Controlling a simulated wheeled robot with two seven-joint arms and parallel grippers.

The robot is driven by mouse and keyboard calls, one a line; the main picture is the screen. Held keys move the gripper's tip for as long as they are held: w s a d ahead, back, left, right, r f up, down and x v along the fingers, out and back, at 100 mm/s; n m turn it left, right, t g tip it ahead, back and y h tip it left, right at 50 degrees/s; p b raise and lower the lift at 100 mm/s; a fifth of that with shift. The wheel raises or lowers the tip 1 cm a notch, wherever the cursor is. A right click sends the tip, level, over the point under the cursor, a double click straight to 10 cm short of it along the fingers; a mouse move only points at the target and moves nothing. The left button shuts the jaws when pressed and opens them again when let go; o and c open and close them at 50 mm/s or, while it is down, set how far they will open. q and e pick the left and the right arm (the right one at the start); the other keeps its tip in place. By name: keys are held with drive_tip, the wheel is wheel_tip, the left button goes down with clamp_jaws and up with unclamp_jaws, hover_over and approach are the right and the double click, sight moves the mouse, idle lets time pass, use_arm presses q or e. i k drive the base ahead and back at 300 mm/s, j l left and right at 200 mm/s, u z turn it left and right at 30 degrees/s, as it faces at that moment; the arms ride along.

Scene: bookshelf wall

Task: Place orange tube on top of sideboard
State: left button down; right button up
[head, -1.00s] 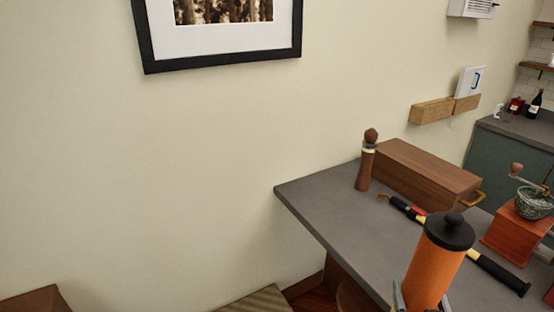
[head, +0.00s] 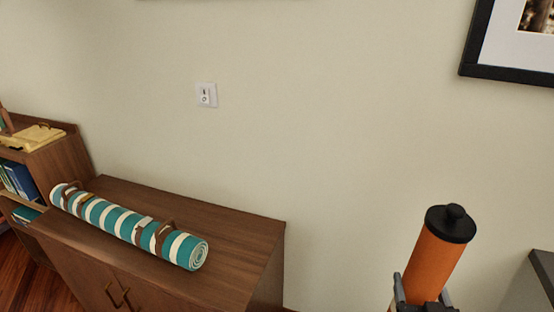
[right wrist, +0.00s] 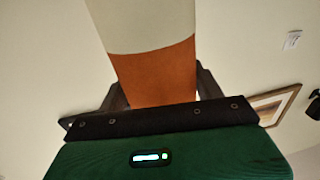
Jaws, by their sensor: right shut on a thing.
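The orange tube (head: 437,259) with a black knobbed lid is held upright, slightly tilted, at the lower right of the head view. My right gripper (head: 424,300) is shut on its lower part. In the right wrist view the orange tube (right wrist: 155,75) is between the fingers of my right gripper (right wrist: 155,90), with a pale band on it. The brown wooden sideboard (head: 235,228) stands at the lower left of the head view against the wall, well left of the tube. My left gripper is out of view.
A rolled teal and white striped mat (head: 130,225) with brown straps lies along the sideboard's top. Bare top shows behind it and at the right end. A bookshelf (head: 70,155) stands further left. A grey tabletop corner (head: 543,265) shows at the right edge.

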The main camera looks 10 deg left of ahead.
sight(186, 225)
drive_tip(key=i+j+u, duration=0.2)
drive_tip(key=j+u, duration=0.2)
drive_tip(key=i+j+u, duration=0.25)
drive_tip(key=u, duration=0.15)
drive_tip(key=i+j+u, duration=0.15)
drive_tip(key=i+u, duration=0.25)
drive_tip(key=i+j, duration=0.2)
drive_tip(key=i, duration=0.1)
